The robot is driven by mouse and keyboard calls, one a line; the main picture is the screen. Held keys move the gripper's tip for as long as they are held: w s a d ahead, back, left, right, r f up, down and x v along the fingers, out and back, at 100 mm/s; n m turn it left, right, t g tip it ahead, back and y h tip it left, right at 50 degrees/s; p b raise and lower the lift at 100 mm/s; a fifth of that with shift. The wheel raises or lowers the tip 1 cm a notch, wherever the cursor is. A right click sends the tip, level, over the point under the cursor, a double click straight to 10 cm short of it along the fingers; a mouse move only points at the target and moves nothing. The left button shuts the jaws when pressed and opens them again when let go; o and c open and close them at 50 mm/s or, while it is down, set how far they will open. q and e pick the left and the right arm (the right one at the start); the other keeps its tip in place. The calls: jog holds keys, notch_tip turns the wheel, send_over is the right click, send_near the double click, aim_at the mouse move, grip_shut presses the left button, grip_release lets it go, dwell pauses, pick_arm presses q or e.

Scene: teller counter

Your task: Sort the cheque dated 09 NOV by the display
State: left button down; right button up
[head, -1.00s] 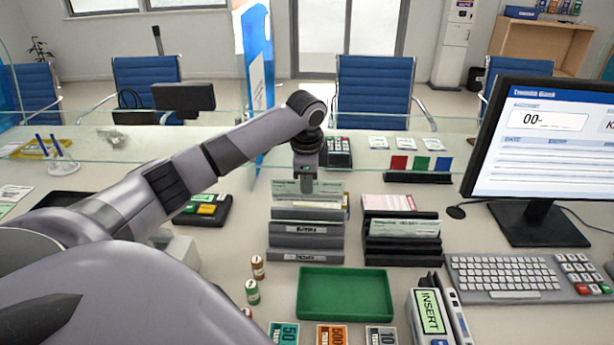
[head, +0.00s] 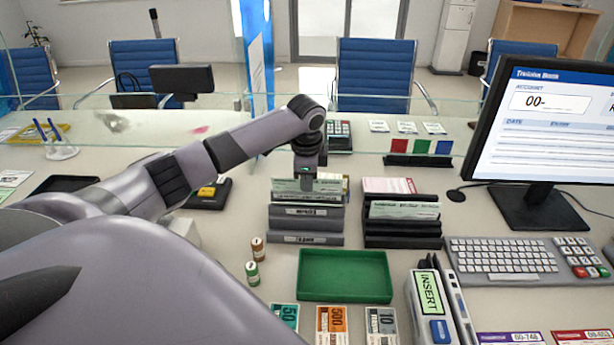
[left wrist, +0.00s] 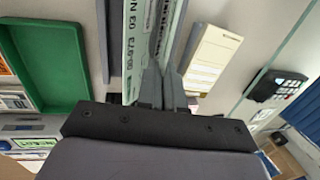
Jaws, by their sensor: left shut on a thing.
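My left gripper (head: 307,184) is shut on a pale green cheque (head: 290,186) at the rear of the left stepped black rack (head: 305,225). The cheque stands upright, its lower edge hidden behind the rack's front parts. In the left wrist view the cheque (left wrist: 138,50) shows "00-973" and a date starting "03 N" or "09 N"; the first digits are hard to read. Another green cheque (head: 404,210) and a pink slip (head: 388,185) stand in the right black rack (head: 402,228). The display (head: 560,120) shows an account starting "00-", cut short. My right gripper is out of view.
An empty green tray (head: 345,290) lies in front of the racks. A keyboard (head: 515,257), an INSERT device (head: 430,305) and banknotes (head: 332,325) are nearby. A glass screen runs behind. My left arm covers the counter's left side.

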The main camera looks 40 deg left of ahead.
pick_arm(q)
jog(key=shift+f, duration=0.15)
jog(key=c, duration=1.2)
grip_release()
jog(key=shift+r, duration=3.5)
jog(key=shift+s, duration=0.1)
